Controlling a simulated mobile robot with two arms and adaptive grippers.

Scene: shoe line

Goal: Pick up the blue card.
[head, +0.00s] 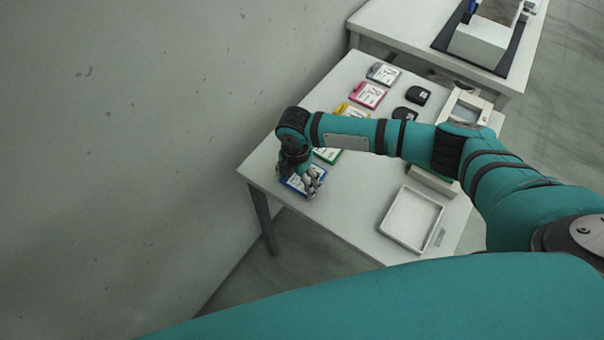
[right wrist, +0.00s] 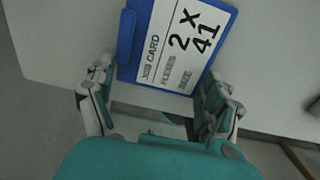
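The blue card (head: 291,184) lies on the white table near its left front corner, partly hidden by my right gripper (head: 309,186). In the right wrist view the card (right wrist: 127,38) has a blue border and a white label reading "CARD 2 X 41". My right gripper (right wrist: 160,75) is open there, its two fingers apart on either side of the card's near end. I cannot tell whether the fingers touch the card. My left gripper is not in view.
Green (head: 328,155), yellow (head: 349,111), pink (head: 368,95) and grey (head: 383,74) cards lie in a row behind the blue one, the green and yellow partly under my arm. Black objects (head: 417,95) lie beside them. An empty white tray (head: 411,218) sits at the right front.

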